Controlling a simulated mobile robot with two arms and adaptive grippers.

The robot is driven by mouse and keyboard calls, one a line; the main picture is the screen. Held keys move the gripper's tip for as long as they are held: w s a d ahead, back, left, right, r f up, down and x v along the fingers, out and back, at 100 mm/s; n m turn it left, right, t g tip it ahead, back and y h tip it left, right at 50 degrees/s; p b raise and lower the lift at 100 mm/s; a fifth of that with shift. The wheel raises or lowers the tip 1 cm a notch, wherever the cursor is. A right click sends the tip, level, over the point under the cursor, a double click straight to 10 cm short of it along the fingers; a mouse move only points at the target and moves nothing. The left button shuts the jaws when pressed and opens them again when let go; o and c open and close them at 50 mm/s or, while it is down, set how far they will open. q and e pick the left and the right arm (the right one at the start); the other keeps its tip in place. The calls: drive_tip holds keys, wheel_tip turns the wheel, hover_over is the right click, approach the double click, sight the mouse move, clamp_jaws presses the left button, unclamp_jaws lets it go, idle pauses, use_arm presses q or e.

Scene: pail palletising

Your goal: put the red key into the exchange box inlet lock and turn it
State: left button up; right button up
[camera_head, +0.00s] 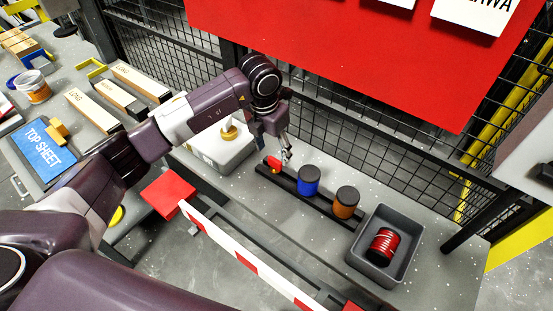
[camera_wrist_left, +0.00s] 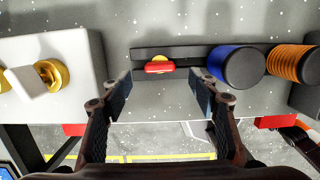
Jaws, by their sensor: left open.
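The red key (camera_head: 272,164) sits on a dark rail on the grey table. In the left wrist view the red key (camera_wrist_left: 159,68) lies across the rail, with a bit of yellow at its middle. My left gripper (camera_head: 286,153) is open right by it. In the left wrist view the fingers of my left gripper (camera_wrist_left: 162,90) stand apart on either side of the key, slightly nearer the camera, and hold nothing. A pale box (camera_head: 207,153), apparently the exchange box, is to the left, with a gold lock-like part (camera_wrist_left: 51,73) and a white block on it. My right gripper is out of view.
A blue canister (camera_head: 308,181) and an orange canister (camera_head: 346,202) stand on the rail right of the key. A grey bin (camera_head: 401,231) holds a red can (camera_head: 382,245). A mesh fence and red board (camera_head: 340,50) rise behind. A red-white barrier (camera_head: 235,247) runs in front.

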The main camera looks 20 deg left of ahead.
sight(275, 159)
use_arm(q)
drive_tip(key=f, duration=0.1)
drive_tip(key=f+p, duration=0.2)
drive_tip(key=shift+w+d+f, duration=0.15)
drive_tip(key=shift+w+f, duration=0.05)
drive_tip(key=shift+w, duration=0.05)
drive_tip(key=shift+w+f, duration=0.25)
drive_tip(key=shift+f, duration=0.8)
drive_tip(key=c, duration=1)
drive_tip(key=shift+c, duration=2.5)
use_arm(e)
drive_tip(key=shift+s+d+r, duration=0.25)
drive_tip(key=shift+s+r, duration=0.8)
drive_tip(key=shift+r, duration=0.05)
